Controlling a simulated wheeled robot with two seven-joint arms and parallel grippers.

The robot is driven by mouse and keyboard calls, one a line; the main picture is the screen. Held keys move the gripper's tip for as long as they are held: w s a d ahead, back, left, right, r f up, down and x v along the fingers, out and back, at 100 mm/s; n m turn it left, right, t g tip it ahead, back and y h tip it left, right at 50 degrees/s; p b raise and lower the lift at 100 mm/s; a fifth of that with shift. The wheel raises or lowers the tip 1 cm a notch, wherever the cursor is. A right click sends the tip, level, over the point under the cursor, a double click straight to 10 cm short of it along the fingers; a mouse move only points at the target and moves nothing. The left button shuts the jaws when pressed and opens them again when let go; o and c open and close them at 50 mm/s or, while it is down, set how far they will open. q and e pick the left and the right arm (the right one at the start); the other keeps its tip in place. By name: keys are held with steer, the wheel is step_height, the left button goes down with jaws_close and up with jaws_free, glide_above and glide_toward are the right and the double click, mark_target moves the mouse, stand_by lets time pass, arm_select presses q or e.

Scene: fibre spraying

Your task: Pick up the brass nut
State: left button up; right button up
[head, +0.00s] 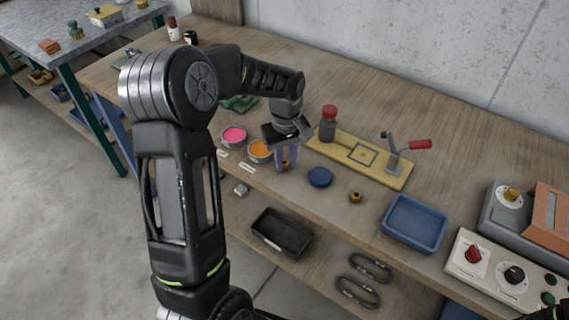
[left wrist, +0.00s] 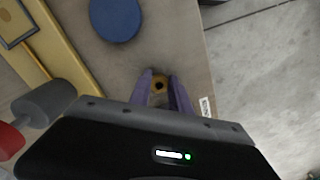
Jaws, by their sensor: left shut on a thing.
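My left gripper (head: 286,163) has its purple fingers pointing down over the workbench, to the left of a round blue lid (head: 319,177). It is shut on a small brass nut (left wrist: 159,85), which shows between the fingertips in the left wrist view with its dark hole facing the camera. I cannot tell whether the nut touches the bench top. A second brass nut (head: 355,197) sits on the bench to the right of the blue lid, apart from the gripper.
Pink (head: 233,135) and orange (head: 260,150) cups stand to the left. A blue tray (head: 414,223) and control box (head: 508,274) are at the right.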

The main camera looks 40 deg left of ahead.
mark_target(286, 164)
arm_select(q)
jaws_close()
steer(key=shift+r, duration=0.1)
step_height(286, 164, up, 10)
steer(key=b, duration=0.1)
stand_by(0.4)
stand_by(0.5)
